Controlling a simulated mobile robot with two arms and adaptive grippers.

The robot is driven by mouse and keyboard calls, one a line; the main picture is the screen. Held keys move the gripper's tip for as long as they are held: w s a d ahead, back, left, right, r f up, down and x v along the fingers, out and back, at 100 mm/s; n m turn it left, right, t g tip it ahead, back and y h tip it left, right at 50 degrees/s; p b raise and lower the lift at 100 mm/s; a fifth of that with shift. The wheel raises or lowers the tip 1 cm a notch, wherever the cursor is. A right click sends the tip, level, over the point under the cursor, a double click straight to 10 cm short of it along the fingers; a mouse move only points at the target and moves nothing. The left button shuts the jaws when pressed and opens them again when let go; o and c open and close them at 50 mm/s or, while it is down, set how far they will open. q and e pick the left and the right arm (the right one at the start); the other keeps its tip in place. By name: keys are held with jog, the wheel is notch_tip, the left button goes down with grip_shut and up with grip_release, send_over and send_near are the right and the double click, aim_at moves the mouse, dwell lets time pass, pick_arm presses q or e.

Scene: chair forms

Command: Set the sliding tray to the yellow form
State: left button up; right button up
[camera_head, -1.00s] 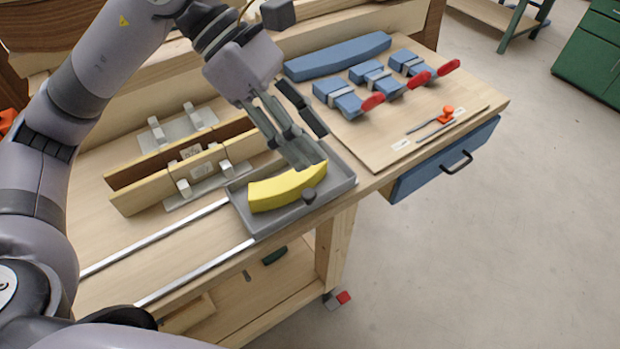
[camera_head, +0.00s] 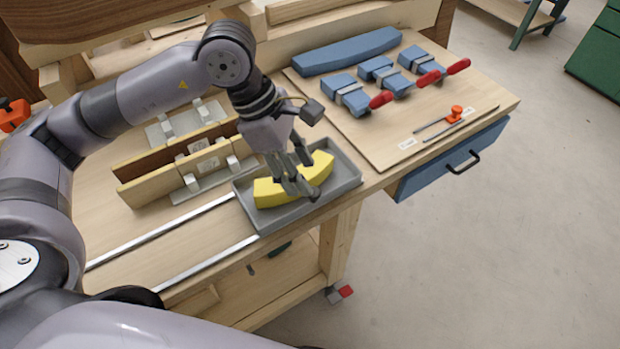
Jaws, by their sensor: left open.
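The grey sliding tray (camera_head: 351,181) sits at the right end of two metal rails (camera_head: 205,262) on the workbench. The curved yellow form (camera_head: 267,193) lies inside the tray. A small dark knob on the tray's front side is mostly hidden by my fingers. My left gripper (camera_head: 303,186) is open and points down over the tray, its fingers in front of the yellow form and close to the knob. I cannot tell whether they touch it. My right gripper is not in view.
Wooden boards (camera_head: 190,165) in metal holders stand behind the rails. A long blue form (camera_head: 347,51) and several blue blocks with red-handled clamps (camera_head: 350,97) lie on a board at the back right. An orange-knobbed tool (camera_head: 456,113) lies near the right edge. The rails' left stretch is clear.

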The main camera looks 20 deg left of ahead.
pick_arm(q)
jog(key=shift+p+x, duration=0.35)
jog(key=shift+x, duration=2.05)
grip_shut()
